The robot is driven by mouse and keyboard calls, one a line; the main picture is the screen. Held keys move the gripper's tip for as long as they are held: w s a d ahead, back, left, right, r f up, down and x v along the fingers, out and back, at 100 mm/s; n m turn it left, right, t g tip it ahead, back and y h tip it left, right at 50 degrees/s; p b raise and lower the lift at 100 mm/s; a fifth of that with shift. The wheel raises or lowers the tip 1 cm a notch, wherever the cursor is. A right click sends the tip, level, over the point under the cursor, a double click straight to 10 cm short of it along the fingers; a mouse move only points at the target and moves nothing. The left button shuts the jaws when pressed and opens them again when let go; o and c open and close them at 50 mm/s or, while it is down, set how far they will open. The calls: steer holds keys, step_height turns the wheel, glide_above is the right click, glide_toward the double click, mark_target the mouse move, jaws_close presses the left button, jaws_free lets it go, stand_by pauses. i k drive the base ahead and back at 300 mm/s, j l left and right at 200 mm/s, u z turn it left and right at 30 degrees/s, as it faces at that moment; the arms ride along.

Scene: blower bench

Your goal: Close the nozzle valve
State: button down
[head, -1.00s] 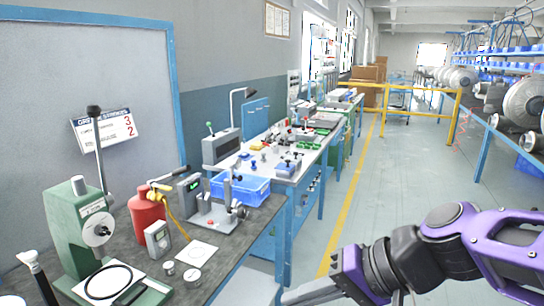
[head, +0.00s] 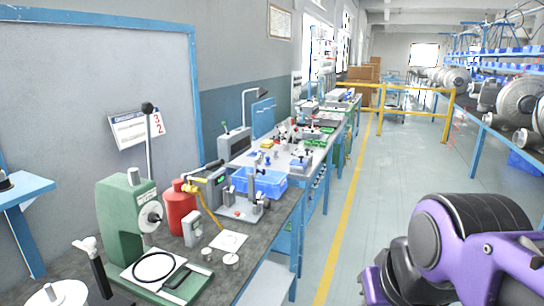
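No part is plainly marked as the nozzle valve. A red canister (head: 181,211) with a dark top and a yellow hose stands upright on the dark workbench. A white fitting with a dark lever-like end (head: 92,262) stands at the bench's near left; I cannot tell whether either carries the nozzle valve. My gripper (head: 376,284) is at the bottom right, over the aisle, well apart from the bench.
A blue-edged shelf (head: 30,190) juts in at left. The aisle floor (head: 345,262) is clear.

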mark_target(196, 179)
steer(key=i+l+u, duration=0.2)
steer(key=u, duration=0.2)
steer(key=i+l+u, duration=0.25)
steer(key=u, duration=0.2)
steer(key=i+l+u, duration=0.2)
steer(key=l+u, duration=0.2)
steer(key=i+l+u, duration=0.35)
steer(key=l, duration=0.2)
steer(key=k+j+z, duration=0.1)
steer(key=j, duration=0.15)
steer(key=k+j+z, duration=0.15)
steer(key=i+l+u, duration=0.1)
steer(key=i+l, duration=0.05)
steer(key=l, duration=0.1)
